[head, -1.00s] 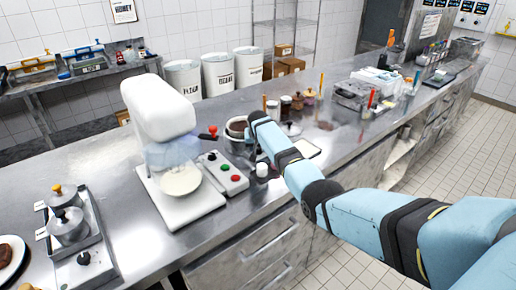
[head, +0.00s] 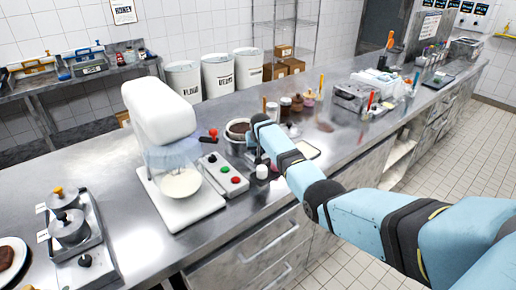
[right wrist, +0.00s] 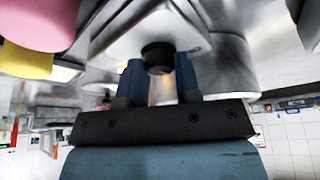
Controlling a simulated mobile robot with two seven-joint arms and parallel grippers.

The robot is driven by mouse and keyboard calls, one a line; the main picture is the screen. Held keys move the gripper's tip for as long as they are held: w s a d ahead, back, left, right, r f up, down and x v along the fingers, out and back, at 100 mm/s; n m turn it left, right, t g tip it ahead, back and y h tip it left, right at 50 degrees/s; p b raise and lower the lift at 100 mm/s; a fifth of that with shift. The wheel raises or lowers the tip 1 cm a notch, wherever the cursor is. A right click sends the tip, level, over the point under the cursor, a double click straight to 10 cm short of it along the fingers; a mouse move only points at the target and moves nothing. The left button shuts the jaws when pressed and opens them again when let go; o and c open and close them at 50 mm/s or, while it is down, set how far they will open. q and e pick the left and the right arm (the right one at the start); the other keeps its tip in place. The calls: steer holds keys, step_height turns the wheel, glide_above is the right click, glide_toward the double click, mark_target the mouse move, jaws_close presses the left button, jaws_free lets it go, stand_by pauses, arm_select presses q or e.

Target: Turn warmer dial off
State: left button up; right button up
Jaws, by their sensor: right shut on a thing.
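The warmer dial (right wrist: 158,52) is a black round knob on the face of a pale metal box, the warmer (right wrist: 118,32), in the right wrist view. My right gripper (right wrist: 159,72) has its two blue fingers on either side of the knob and is shut on it. In the head view my right arm reaches in from the right, and the gripper (head: 252,152) points down beside a round pot (head: 238,127) with brown contents. The dial is hidden there behind my arm. Which way the dial is turned cannot be told. My left gripper is out of view.
A white mixer (head: 162,112) with a bowl stands left of the pot. A tray with lidded pots (head: 68,226) sits at left. Jars (head: 297,102) stand behind my wrist.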

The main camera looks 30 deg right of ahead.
steer(key=n+y+p, duration=0.1)
steer(key=n, duration=0.1)
steer(key=shift+d+n, duration=0.1)
steer(key=shift+n, duration=0.2)
steer(key=n+y, duration=0.1)
steer(key=n, duration=0.1)
steer(key=shift+n, duration=0.4)
steer(key=n+b, duration=0.1)
steer(key=n+y+b, duration=0.1)
steer(key=n, duration=0.1)
steer(key=shift+d+f+n, duration=0.1)
steer(key=shift+d+n, duration=0.05)
steer(key=shift+n, duration=0.15)
steer(key=shift+n+y+b, duration=0.35)
steer(key=shift+n+y, duration=0.05)
steer(key=shift+n, duration=0.5)
steer(key=o, duration=0.6)
steer(key=shift+r, duration=0.2)
